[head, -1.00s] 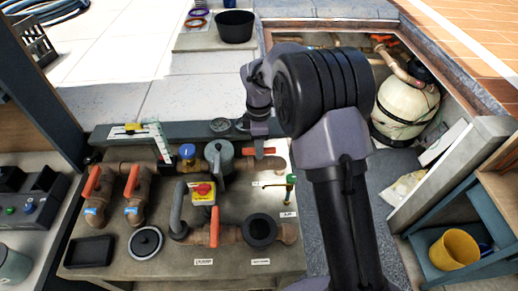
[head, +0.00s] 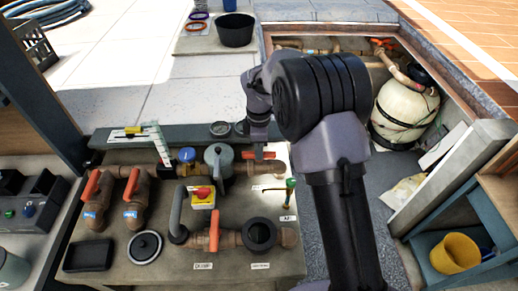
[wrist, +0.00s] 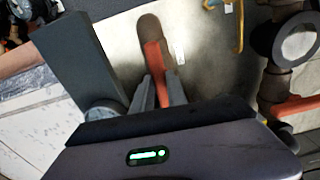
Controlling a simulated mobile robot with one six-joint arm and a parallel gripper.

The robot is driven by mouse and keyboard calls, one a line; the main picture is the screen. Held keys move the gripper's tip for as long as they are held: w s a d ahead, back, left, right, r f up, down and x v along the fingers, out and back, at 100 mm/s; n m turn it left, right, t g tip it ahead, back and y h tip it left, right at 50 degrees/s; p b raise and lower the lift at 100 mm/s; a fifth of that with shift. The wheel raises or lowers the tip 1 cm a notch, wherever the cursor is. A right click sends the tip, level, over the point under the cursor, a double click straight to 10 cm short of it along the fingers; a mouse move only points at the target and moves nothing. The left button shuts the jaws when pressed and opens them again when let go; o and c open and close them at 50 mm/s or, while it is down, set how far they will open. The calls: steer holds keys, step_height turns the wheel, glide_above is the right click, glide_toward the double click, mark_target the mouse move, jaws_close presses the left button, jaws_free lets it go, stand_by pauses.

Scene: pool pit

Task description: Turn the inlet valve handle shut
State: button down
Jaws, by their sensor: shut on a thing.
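An orange valve handle (head: 264,155) lies along the brown pipe at the back right of the bench, right of the grey round housing. My gripper (head: 258,147) reaches down to it from above. In the wrist view the orange handle (wrist: 154,58) runs between the two grey fingers of my gripper (wrist: 160,86), which are shut on it. The handle's far end sticks out past the fingertips over a brown pipe end (wrist: 148,26). Part of the handle is hidden by the fingers. I cannot read a label that names this valve.
Two orange-handled valves (head: 92,184) stand at the left, and another orange handle (head: 214,230) at the front. A red-and-yellow switch (head: 203,194), a pressure gauge (head: 220,129) and a green-topped tap (head: 290,184) are near. A pit with a cream tank (head: 404,112) lies behind right.

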steer(key=m+p, duration=0.1)
steer(key=m, duration=0.2)
steer(key=shift+m, duration=0.4)
steer(key=m, duration=0.4)
steer(key=shift+m, duration=0.3)
steer(key=m, duration=0.4)
steer(key=shift+m, duration=0.3)
steer(key=shift+m+b, duration=0.3)
steer(key=shift+m, duration=1.8)
steer(key=c, duration=1.3)
jaws_free()
